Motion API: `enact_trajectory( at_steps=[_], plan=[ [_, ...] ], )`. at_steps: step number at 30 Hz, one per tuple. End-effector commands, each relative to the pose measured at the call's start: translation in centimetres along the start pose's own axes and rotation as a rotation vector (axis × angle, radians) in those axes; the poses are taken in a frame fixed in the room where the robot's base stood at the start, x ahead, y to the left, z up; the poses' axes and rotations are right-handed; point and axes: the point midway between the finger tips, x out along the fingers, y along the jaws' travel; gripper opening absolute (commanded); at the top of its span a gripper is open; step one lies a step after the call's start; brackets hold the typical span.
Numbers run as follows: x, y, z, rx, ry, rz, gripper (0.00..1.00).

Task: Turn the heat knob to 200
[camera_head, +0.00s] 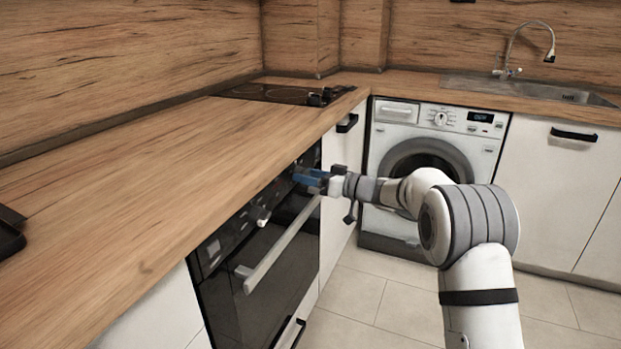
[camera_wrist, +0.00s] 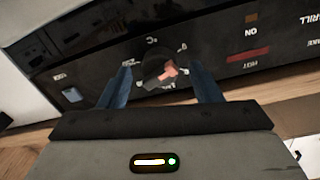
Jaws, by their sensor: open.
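The oven (camera_head: 262,270) is built in under the counter at the left, with a dark control panel along its top. In the wrist view a dark round knob (camera_wrist: 153,69) with a pinkish pointer or grip (camera_wrist: 169,72) sits on the panel, with small upside-down markings around it. I cannot read 200 or the exact setting. My gripper (camera_wrist: 160,78) is open, its blue fingers on either side of the knob; I cannot tell whether they touch it. In the head view my gripper (camera_head: 308,178) is at the panel's far end and hides this knob.
Another knob (camera_head: 260,214) sticks out nearer along the panel. The oven door handle (camera_head: 283,245) juts out below my gripper. The wooden counter edge (camera_head: 215,205) runs above the panel. A washing machine (camera_head: 425,150) stands behind; tiled floor (camera_head: 352,295) is open.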

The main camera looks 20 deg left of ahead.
Motion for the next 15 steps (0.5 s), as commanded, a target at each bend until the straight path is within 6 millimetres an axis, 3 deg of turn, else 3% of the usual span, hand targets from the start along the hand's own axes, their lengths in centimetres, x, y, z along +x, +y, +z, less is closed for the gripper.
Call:
enact_trajectory(
  at_steps=[6,15],
  plan=[
    [0.00,0.02,0.02,0.001,-0.001,0.001,0.57],
    [-0.13,0.08,0.02,0.001,-0.001,0.002,0.33]
  ],
)
